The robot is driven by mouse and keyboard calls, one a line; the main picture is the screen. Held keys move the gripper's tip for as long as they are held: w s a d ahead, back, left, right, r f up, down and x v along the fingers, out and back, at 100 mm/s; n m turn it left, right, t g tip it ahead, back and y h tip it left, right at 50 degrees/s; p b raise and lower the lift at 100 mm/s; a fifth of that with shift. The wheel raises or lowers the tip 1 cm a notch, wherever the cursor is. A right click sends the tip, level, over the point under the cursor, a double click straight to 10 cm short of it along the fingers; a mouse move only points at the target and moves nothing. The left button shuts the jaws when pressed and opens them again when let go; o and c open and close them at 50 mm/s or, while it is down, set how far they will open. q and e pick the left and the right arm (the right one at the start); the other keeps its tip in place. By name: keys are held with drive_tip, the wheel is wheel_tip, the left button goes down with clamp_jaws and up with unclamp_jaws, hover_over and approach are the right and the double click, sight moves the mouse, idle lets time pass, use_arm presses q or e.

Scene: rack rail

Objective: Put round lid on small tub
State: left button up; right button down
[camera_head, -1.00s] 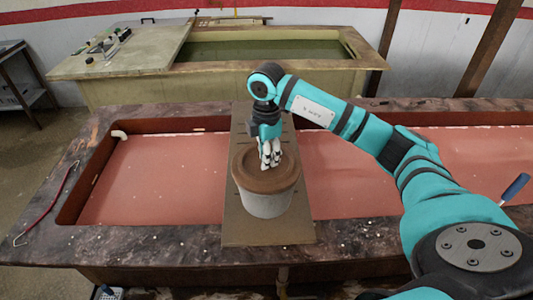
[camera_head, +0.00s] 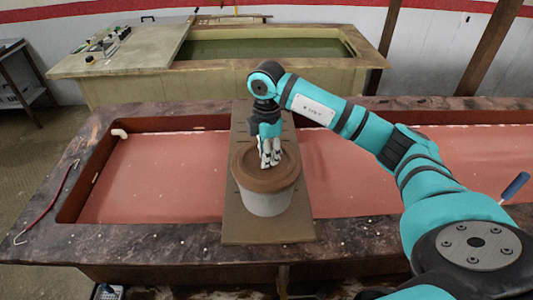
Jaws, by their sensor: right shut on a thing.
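The small tub (camera_head: 266,203) is a light grey round vessel standing on a brown board across the basin. The brown round lid (camera_head: 250,182) lies over the tub's top and looks level and roughly centred. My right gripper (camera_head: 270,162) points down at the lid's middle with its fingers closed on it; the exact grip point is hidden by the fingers. My left gripper is not in view.
The board (camera_head: 237,228) bridges a stone-rimmed basin with a reddish surface (camera_head: 160,180). A red hooked rod (camera_head: 48,208) lies on the left rim, and a blue-handled tool (camera_head: 514,186) is at the right. A second tank (camera_head: 270,50) stands behind.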

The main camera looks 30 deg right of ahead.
drive_tip(key=shift+f, duration=0.4)
idle(0.6)
drive_tip(key=shift+c, duration=2.3)
unclamp_jaws()
drive_tip(key=shift+r, duration=0.1)
drive_tip(key=shift+r+p, duration=2.25)
drive_tip(key=shift+r, duration=1.2)
drive_tip(key=shift+s+f, duration=0.1)
